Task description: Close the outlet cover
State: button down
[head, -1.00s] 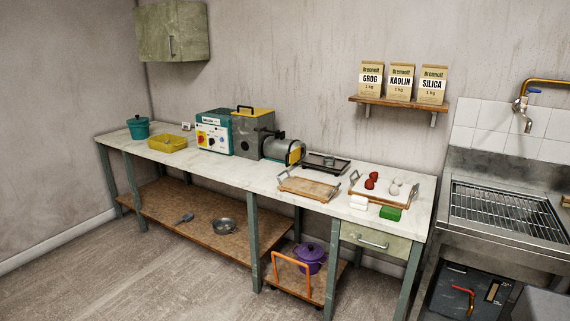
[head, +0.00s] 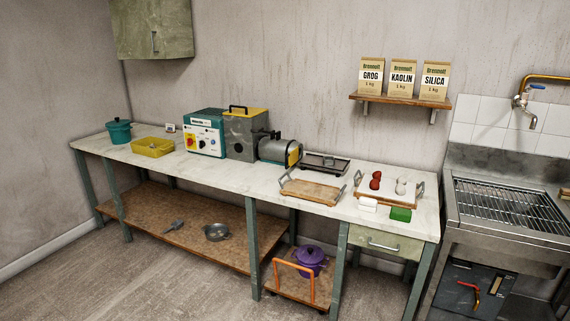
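A clay machine stands on the long workbench against the back wall. It has a teal control box (head: 205,134), a grey housing with a yellow top (head: 241,137) and a grey barrel (head: 273,151) pointing right. A yellow-edged piece (head: 293,154) is at the barrel's right end, where the outlet seems to be. It is too small to tell the outlet cover apart or whether it is open or shut. My gripper is not in view.
A sink (head: 510,205) stands right. Floor in front is clear.

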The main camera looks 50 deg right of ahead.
aim_at(293, 156)
jog(key=z, duration=0.4)
jog(key=i, duration=1.05)
jog(key=u, duration=0.15)
